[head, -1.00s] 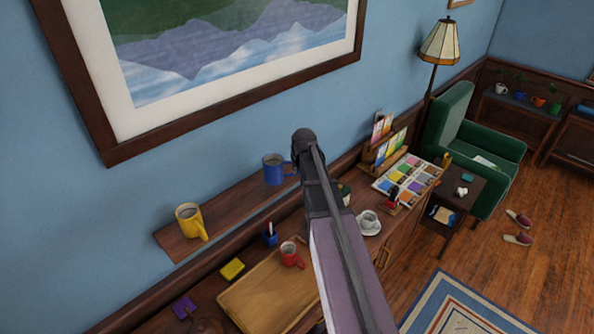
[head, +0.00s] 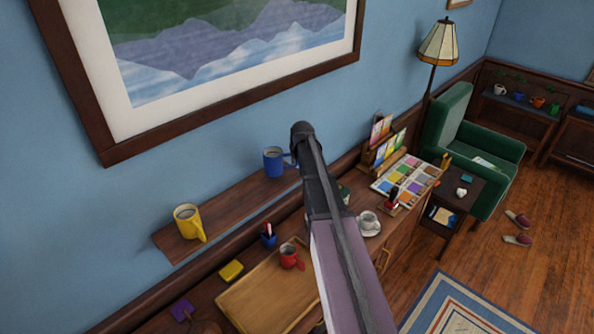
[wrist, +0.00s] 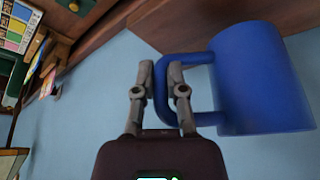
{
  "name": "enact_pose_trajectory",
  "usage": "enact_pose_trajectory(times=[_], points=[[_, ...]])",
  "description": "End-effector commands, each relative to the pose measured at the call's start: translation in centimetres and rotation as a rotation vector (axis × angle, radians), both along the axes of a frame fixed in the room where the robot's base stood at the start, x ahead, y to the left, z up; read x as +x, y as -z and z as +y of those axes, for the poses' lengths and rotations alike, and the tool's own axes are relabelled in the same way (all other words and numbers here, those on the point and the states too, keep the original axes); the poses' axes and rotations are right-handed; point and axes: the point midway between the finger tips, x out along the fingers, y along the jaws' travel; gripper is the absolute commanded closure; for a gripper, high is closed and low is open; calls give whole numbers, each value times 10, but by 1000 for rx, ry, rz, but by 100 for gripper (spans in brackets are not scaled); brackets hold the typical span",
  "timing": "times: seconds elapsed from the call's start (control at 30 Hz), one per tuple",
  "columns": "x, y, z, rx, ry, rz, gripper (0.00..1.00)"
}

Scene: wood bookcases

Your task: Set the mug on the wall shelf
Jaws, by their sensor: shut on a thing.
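The blue mug (head: 273,161) is at the right end of the wall shelf (head: 225,210) in the head view, upright and holding a dark drink. I cannot tell whether its base touches the board. In the wrist view, where the scene looks upside down, the blue mug (wrist: 262,85) is at the right. My gripper (wrist: 160,68) is shut on its handle, with fingers on either side of the handle's outer bar. In the head view, my arm hides the gripper. A yellow mug (head: 187,221) stands on the shelf's left part.
A framed picture (head: 225,60) hangs above the shelf. Below are a wooden tray (head: 262,293) with a red mug (head: 289,257), a pen cup (head: 268,238), and a white cup on a saucer (head: 368,225). The shelf is clear between the yellow and blue mugs.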

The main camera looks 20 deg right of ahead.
Motion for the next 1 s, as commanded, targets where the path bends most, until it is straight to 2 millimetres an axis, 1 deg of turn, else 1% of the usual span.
enact_pose_trajectory(times=[0.03,0.3,0.43,0.77,0.9,0.93,0.97,1.0], points=[[-1,10,1,0,0,0,100],[-1,30,1,0,0,0,100],[-1,32,1,0,0,0,100],[-1,32,1,0,0,0,100],[-1,35,1,0,0,0,100],[-1,35,0,0,0,0,81],[-1,34,0,0,0,0,72],[-1,34,0,0,0,0,60]])
